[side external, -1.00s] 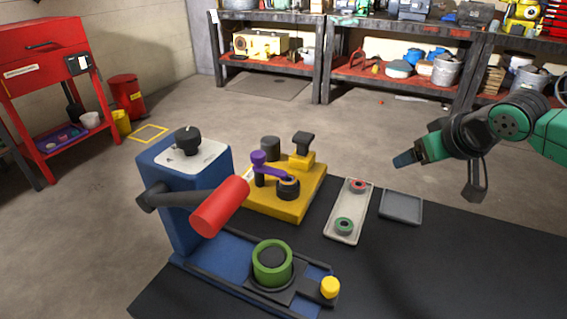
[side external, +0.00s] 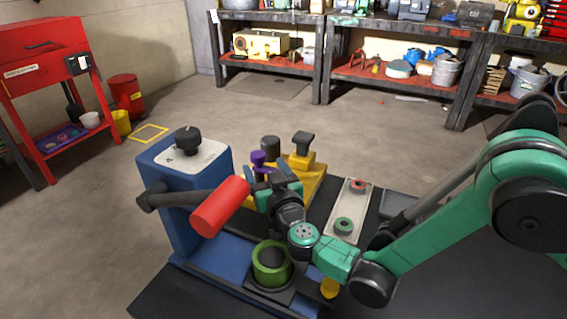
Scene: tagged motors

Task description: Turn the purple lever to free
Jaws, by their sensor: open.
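The purple lever (side external: 259,161) stands on the yellow fixture (side external: 312,181) behind the red-handled blue machine. Its knob end shows at the upper left of my gripper; the rest of its arm is mostly hidden. My gripper (side external: 277,183) is open and reaches over the yellow fixture, close to the lever, at its near right side. I cannot tell whether the fingers touch the lever. The dark round hub at the lever's other end is hidden behind my gripper.
The blue machine (side external: 177,205) with its red handle (side external: 219,207) stands just left of my gripper. A green ring (side external: 271,262) sits in front, below my wrist. A pale tray (side external: 358,190) with a red ring and a green ring lies to the right.

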